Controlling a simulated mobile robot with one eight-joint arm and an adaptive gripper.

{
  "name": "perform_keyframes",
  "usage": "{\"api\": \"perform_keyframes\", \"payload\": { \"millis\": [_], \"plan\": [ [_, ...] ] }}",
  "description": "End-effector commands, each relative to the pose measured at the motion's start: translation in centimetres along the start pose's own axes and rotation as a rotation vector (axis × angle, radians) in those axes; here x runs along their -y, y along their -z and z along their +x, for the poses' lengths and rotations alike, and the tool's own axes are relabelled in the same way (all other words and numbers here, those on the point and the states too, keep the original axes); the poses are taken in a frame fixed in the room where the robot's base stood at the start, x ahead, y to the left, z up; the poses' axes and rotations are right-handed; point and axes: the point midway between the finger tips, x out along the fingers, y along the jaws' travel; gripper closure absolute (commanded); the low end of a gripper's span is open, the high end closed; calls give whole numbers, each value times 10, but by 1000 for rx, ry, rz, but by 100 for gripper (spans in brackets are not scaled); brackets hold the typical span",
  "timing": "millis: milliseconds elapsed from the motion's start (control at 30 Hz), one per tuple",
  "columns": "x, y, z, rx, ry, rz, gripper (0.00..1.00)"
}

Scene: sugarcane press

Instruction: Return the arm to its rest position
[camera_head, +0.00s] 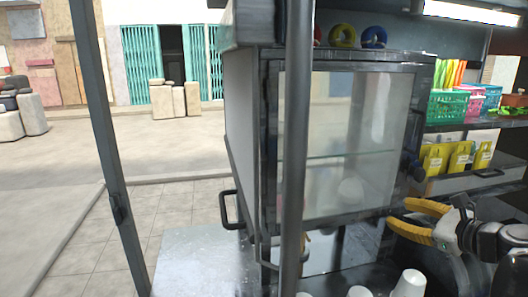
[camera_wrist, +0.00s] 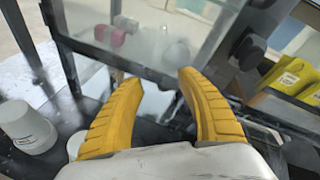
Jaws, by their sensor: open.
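My gripper (camera_head: 398,217) is at the lower right of the head view, with two curved yellow fingers. In the wrist view my gripper (camera_wrist: 152,82) shows its fingers spread apart with nothing between them. It is in front of the lower part of a glass-fronted cabinet (camera_head: 345,195). The cabinet's lower frame also shows in the wrist view (camera_wrist: 100,52). I cannot tell whether the fingers touch the cabinet. Most of my arm is outside the head view.
White cups (camera_head: 410,284) stand below my gripper; a white cup (camera_wrist: 27,127) is left of it in the wrist view. A dark post (camera_head: 294,150) stands before the cabinet. Shelves at right hold a green basket (camera_head: 447,106) and yellow packets (camera_head: 433,160). Open paving lies left.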

Motion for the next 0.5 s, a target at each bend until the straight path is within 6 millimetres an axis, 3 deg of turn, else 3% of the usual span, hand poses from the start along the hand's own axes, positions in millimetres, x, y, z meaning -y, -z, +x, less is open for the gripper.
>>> {"api": "perform_keyframes", "payload": {
  "millis": [33,200,400,500],
  "plan": [
    [-39,-4,10,-40,-68,-141,55],
    [-151,-3,13,-152,-306,-713,55],
    [-249,20,-17,-177,-587,-1436,55],
    [-279,34,-36,-157,-708,-1774,55]
  ]
}}
